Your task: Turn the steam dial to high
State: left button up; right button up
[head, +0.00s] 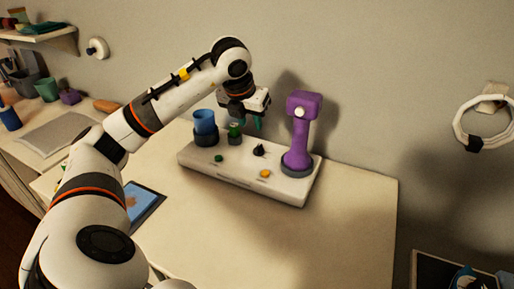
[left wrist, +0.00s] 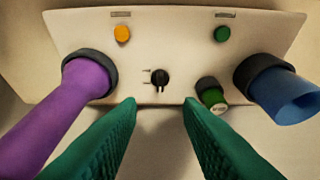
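The dial (head: 259,150) is a small black knob in the middle of a white base (head: 290,189). In the left wrist view the dial (left wrist: 160,78) has a pointer toward the bottom of the picture and small marks at its left. My left gripper (head: 249,122) hovers above the base with green fingers. In the left wrist view my left gripper (left wrist: 160,104) is open and empty, its fingertips on either side below the dial, apart from it. My right gripper is not in view.
A purple steamer-like handle (head: 302,135) stands right of the dial. A blue cup (head: 204,122) and a green bottle (head: 235,131) stand left. An orange button (head: 265,174) and a green button (head: 218,158) sit at the base's front. The table (head: 330,235) is clear at front right.

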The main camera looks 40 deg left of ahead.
aim_at(258, 147)
pick_arm(q)
jog(key=x, duration=1.1)
jog(key=shift+s, duration=0.1)
grip_shut()
